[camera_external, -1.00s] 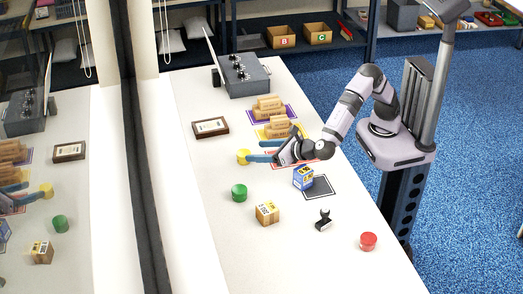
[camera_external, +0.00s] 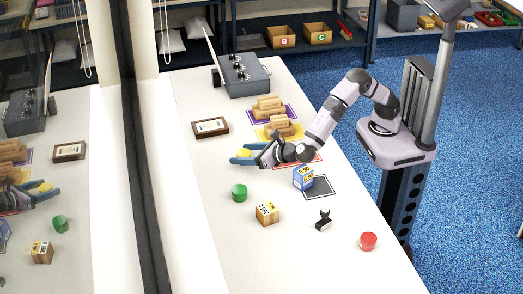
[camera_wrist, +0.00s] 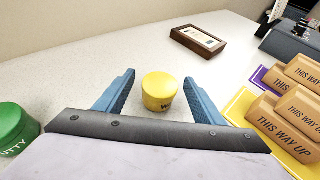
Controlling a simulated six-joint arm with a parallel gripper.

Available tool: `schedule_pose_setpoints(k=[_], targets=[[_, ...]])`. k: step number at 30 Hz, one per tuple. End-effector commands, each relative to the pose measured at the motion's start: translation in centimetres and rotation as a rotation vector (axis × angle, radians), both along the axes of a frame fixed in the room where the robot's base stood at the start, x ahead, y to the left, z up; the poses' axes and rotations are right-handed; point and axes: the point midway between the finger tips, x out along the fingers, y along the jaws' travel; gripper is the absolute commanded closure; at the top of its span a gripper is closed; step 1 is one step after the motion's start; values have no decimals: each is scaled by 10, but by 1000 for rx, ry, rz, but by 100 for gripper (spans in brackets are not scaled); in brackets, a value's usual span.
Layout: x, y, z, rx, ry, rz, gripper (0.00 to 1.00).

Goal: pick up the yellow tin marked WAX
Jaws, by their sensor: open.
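The yellow tin (camera_wrist: 160,90) stands upright on the white table. In the wrist view it lies between the two blue fingers of my gripper (camera_wrist: 160,92), with a gap on each side; its lettering is partly hidden by the gripper's dark front edge. In the external view the tin (camera_external: 243,153) shows between the fingertips of my gripper (camera_external: 241,156), which is low over the table. My gripper is open and holds nothing.
A green tin (camera_wrist: 14,128) marked PUTTY stands left in the wrist view. Cartons marked THIS WAY UP (camera_wrist: 292,110) lie on a yellow mat (camera_wrist: 240,105) at right. A framed card (camera_wrist: 199,40) lies behind the tin.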

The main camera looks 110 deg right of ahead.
Motion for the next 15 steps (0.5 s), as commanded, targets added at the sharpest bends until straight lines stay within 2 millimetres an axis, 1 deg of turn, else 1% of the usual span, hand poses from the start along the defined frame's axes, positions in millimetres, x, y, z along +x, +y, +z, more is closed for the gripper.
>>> schedule_pose_setpoints(k=[2, 9, 11, 12, 15], targets=[[2, -3, -1, 0, 0, -1, 37], [3, -3, -1, 1, -1, 0, 37], [3, -3, -1, 1, -1, 0, 52], [3, -3, -1, 1, -1, 0, 61], [3, -3, -1, 1, -1, 0, 84]])
